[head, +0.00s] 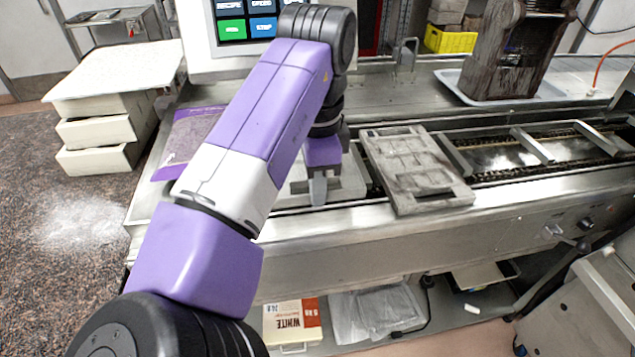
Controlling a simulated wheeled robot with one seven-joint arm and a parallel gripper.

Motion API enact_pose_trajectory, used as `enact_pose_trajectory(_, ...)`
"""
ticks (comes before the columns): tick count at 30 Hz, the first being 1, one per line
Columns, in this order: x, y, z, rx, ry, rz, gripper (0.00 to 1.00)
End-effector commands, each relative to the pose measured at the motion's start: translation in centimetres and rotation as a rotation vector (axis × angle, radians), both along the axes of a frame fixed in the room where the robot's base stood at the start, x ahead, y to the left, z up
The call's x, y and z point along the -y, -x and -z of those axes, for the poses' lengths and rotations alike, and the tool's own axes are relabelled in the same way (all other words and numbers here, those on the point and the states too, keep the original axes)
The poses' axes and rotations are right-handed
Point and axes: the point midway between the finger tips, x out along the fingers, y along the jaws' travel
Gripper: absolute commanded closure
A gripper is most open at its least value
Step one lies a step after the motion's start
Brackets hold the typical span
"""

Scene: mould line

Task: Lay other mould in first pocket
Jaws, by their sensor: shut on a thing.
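My gripper (319,190) points down in front of a pale grey plate-like mould (350,183), at the left end of the conveyor. It is shut on this mould, though the arm hides much of the plate and the exact grip. I cannot tell whether the plate touches the surface below. A second grey mould (407,183) with rectangular recesses lies just right of my gripper, across the conveyor, its near end over the front rail. Farther right, the conveyor (490,158) has pockets between slanted metal bars (531,145); the visible ones look empty.
A purple bag (187,137) lies left of my arm. A control screen (249,22) stands behind it. A dark brown form (505,55) stands on a white tray (452,80) at the back right.

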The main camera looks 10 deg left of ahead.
Motion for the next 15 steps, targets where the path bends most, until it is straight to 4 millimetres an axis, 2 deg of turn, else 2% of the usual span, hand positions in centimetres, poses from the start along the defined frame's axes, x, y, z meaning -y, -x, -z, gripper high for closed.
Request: enact_pose_trajectory(15, 0.0, 0.0, 3.9, 0.002, 0.002, 0.0, 1.0)
